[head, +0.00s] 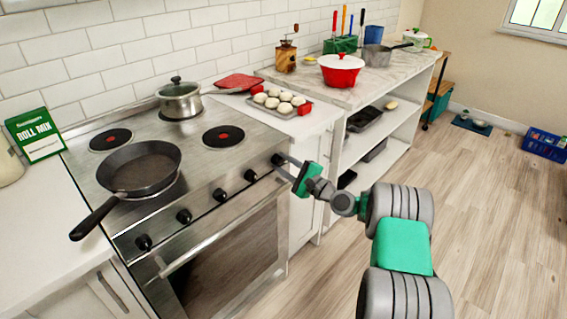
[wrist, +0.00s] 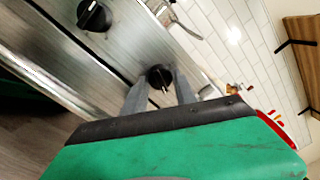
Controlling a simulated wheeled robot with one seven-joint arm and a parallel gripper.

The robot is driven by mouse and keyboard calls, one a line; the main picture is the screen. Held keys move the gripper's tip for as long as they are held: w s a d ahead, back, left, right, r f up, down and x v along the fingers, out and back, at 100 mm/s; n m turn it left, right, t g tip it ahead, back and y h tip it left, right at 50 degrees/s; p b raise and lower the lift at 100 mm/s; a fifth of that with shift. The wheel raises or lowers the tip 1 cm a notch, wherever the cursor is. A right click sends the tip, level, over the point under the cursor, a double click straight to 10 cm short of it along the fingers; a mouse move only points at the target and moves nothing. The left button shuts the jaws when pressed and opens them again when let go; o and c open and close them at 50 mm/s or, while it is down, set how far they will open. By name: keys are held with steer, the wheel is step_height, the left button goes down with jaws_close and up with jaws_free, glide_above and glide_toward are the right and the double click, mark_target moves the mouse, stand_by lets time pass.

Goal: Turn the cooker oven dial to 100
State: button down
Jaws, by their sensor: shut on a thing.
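The cooker (head: 205,185) has a steel front panel with a row of black dials. My gripper (head: 279,160) is at the rightmost dial (head: 276,159), shut on it. In the wrist view, my gripper (wrist: 160,90) has one grey finger on each side of this black dial (wrist: 159,77). The dial carries a pale mark, but the numbers around it are too small to read. Another dial (wrist: 93,15) shows at the upper left of the wrist view, apart from my fingers.
A frying pan (head: 139,168) stands on the front left hob, its handle jutting past the cooker's front. A lidded pot (head: 180,100) is at the back. The oven door handle (head: 222,232) runs below the dials.

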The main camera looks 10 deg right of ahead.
stand_by(0.3)
steer(key=c, duration=1)
jaws_free()
steer(key=shift+s, duration=0.1)
steer(key=v, duration=0.7)
steer(key=shift+s+d, duration=0.2)
steer(key=shift+s, duration=0.05)
